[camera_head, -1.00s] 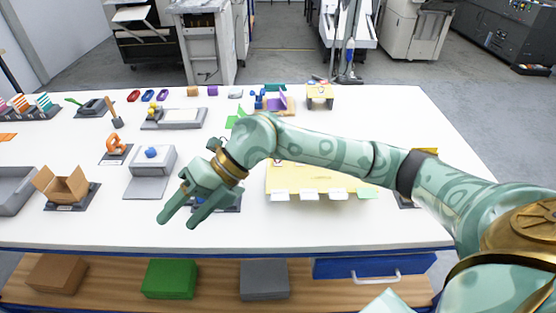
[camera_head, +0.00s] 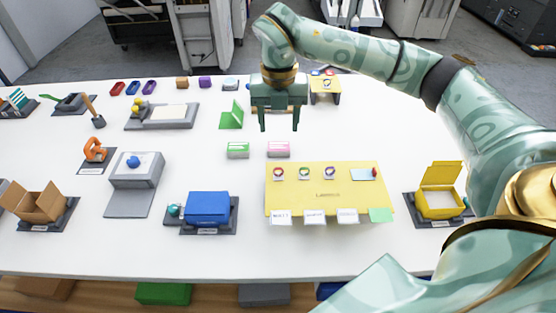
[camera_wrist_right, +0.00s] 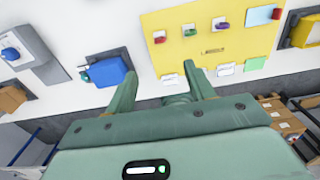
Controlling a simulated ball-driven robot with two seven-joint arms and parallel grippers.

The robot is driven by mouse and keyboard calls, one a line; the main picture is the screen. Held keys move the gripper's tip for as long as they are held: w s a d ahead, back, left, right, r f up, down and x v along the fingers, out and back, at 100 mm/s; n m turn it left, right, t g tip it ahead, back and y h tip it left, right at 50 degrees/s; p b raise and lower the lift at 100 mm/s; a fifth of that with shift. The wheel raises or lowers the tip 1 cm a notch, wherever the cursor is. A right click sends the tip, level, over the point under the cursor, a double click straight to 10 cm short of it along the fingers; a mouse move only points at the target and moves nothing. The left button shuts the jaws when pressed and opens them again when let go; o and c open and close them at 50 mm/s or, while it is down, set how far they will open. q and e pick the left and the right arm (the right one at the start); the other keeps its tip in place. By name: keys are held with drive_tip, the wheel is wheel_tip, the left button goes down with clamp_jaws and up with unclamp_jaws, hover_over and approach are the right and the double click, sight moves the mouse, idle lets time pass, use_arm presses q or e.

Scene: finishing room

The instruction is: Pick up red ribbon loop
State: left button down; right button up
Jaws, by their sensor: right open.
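A small red loop-like piece (camera_head: 278,173) stands at the left of a row on the yellow board (camera_head: 326,196), beside a green and a purple one. It also shows in the right wrist view (camera_wrist_right: 159,37). Another small red oval piece (camera_head: 117,88) lies at the back left; I cannot tell for certain which is the ribbon loop. My right gripper (camera_head: 279,127) is open and empty, fingers hanging down, above the table behind the yellow board. It is apart from both red pieces. My left gripper is out of view.
The table behind the yellow box is clear.

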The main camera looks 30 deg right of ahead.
drive_tip(key=b, duration=0.1)
hover_over(278, 169)
wheel_tip(278, 169, down, 10)
drive_tip(key=shift+w+d+f, duration=0.15)
drive_tip(key=shift+f, duration=0.6)
wheel_tip(278, 169, down, 4)
drive_tip(key=shift+r+b, duration=0.1)
drive_tip(key=shift+b, duration=0.25)
drive_tip(key=shift+f, duration=0.35)
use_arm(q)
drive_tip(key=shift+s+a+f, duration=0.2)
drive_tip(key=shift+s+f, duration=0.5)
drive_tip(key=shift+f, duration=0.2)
use_arm(e)
drive_tip(key=c, duration=1)
